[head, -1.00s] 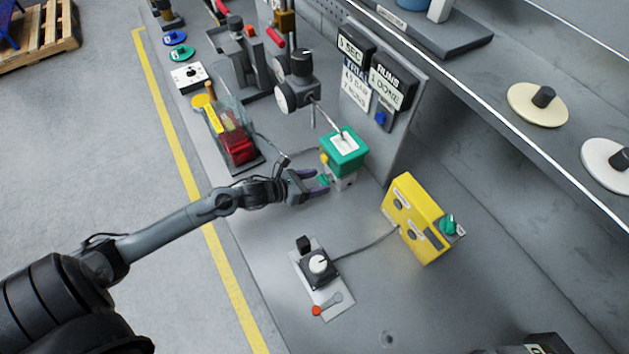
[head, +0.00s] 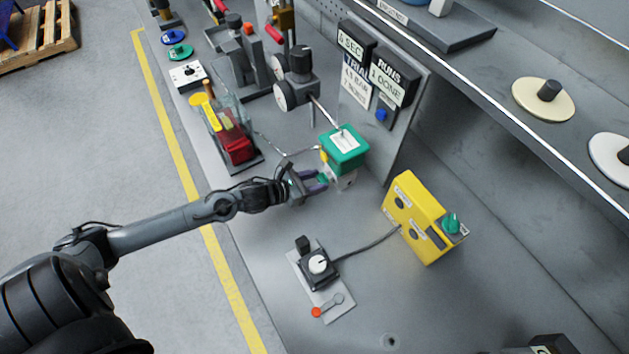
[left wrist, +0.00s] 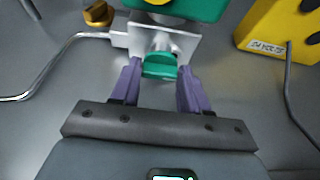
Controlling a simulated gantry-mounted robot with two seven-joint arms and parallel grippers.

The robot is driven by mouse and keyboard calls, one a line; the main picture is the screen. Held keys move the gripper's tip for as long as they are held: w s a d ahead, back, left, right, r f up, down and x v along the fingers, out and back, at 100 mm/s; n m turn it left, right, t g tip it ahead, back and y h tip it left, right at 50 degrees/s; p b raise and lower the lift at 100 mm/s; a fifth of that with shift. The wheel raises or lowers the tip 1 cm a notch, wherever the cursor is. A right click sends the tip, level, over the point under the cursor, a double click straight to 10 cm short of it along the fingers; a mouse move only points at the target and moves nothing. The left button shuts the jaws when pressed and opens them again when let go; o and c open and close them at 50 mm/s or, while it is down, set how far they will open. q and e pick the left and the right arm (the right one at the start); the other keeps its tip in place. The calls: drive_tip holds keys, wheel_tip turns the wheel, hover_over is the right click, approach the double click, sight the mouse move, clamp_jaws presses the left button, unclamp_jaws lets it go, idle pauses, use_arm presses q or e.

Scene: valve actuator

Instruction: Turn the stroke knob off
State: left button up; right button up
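A green knob (left wrist: 160,65) sticks out from a metal bracket under the green actuator box (head: 345,148). My left gripper (head: 311,183) is at this knob; in the left wrist view its purple fingers (left wrist: 161,75) stand apart, one on each side, with a gap to the knob. A second green knob (head: 451,223) sits on the grey panel at the right end of the yellow box (head: 408,207). A white-topped knob (head: 318,264) sits on a black box on a plate. No readable label tells me which is the stroke knob. My right gripper is not in view.
A cable joins the black box to the yellow box. A bent metal tube (left wrist: 43,72) runs left of the bracket. A sign panel (head: 370,75) stands behind the green box. Bare bench (head: 375,300) lies in front of the yellow box.

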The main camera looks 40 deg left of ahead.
use_arm(q)
drive_tip(key=o, duration=0.4)
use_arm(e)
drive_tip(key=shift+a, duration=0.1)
use_arm(q)
drive_tip(key=p+v, duration=0.1)
drive_tip(key=v, duration=0.8)
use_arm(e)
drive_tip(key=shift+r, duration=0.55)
use_arm(q)
drive_tip(key=shift+v, duration=0.9)
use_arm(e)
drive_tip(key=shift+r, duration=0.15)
